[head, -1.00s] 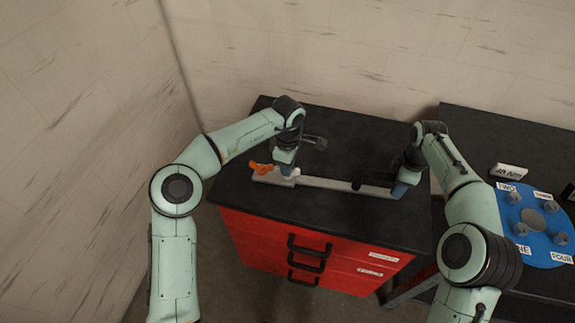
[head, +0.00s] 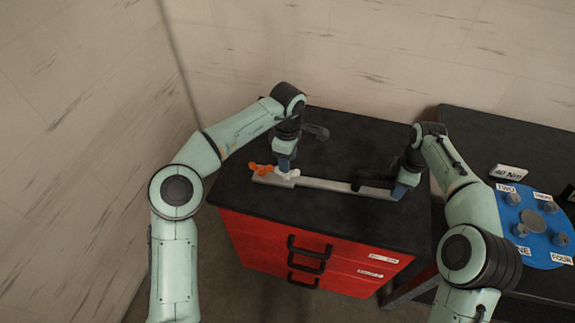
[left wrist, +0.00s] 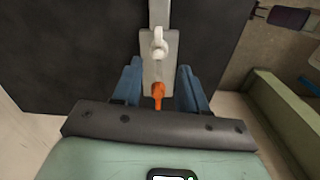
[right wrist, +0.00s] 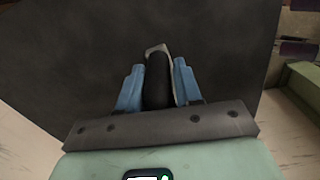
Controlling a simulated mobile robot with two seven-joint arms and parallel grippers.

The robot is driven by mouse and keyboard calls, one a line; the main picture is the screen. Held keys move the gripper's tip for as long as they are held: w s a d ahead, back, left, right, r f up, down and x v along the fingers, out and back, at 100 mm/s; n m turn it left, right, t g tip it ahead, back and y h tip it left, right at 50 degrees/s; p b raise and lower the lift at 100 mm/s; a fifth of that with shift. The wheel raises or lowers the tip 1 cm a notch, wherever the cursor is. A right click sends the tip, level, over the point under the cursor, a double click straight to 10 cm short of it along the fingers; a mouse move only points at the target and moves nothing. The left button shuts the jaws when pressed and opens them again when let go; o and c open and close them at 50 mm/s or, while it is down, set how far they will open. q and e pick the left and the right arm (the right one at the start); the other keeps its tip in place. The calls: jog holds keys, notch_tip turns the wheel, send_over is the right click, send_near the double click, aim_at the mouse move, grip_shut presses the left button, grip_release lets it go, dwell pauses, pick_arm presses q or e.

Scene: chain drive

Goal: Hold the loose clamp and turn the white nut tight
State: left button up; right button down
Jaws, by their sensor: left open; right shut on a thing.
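The clamp is a long pale grey bar (head: 325,184) lying on the black top of the red cabinet. Near its left end are a white winged nut (head: 290,174) and an orange winged nut (head: 260,170). In the left wrist view, the white nut (left wrist: 159,44) is beyond my fingertips and the orange nut (left wrist: 158,93) appears between the fingers. My left gripper (head: 284,168) is open, pointing down just above the nuts.
The red cabinet (head: 330,265) has black drawer handles. A dark object (head: 316,131) lies behind my left gripper. At right, a second black table holds a blue disc (head: 548,250) with several grey knobs and a white label block (head: 508,172).

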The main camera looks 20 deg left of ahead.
pick_arm(q)
notch_tip(320, 180, up, 8)
dwell(0.5)
pick_arm(e)
jog(key=c, duration=0.7)
grip_release()
